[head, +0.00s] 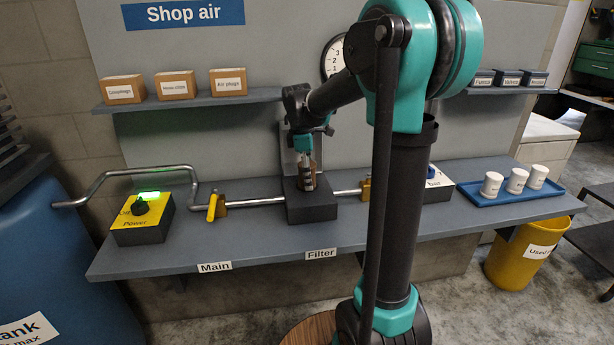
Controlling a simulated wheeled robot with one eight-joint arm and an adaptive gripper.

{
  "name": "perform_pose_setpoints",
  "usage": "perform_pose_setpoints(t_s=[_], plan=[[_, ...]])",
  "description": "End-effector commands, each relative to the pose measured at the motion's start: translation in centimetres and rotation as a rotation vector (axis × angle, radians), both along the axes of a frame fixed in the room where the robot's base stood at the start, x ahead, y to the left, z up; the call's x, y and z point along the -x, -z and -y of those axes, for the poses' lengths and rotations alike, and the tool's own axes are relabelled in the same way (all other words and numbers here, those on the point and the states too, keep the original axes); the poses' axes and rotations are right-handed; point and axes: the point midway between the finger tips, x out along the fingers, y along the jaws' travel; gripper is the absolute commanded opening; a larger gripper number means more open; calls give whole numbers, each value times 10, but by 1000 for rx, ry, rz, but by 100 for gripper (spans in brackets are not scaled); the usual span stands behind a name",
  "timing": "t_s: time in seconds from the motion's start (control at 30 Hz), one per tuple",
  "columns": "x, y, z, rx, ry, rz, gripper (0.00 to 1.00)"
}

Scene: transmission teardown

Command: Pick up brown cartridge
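The brown cartridge (308,183) is small in the head view and stands upright at the dark block (309,210) above the "Filter" label. My gripper (307,178) points down at the cartridge from above, with its fingers at the cartridge and hiding part of it. Whether the fingers are closed on it or only around it is too small to tell. How deep the cartridge sits in the block is also unclear.
Pipes run along the bench (260,240) to both sides of the block, with a yellow valve handle (212,206) at left. A yellow power box (142,218) stands further left. A blue tray (512,194) holds white cartridges at right, above a yellow bin (515,265).

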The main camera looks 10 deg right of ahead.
Motion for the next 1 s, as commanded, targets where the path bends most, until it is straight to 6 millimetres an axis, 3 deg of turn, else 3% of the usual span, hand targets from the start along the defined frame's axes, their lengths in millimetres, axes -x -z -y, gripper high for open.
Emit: perform_pose_setpoints(t_s=[0.03, 0.37, 0.77, 1.0], plan=[[0, 0, 0, 0, 0, 0, 56], [0, 0, 0, 0, 0, 0, 16], [0, -8, 0, 0, 0, 0, 16], [0, -47, 0, 0, 0, 0, 16]])
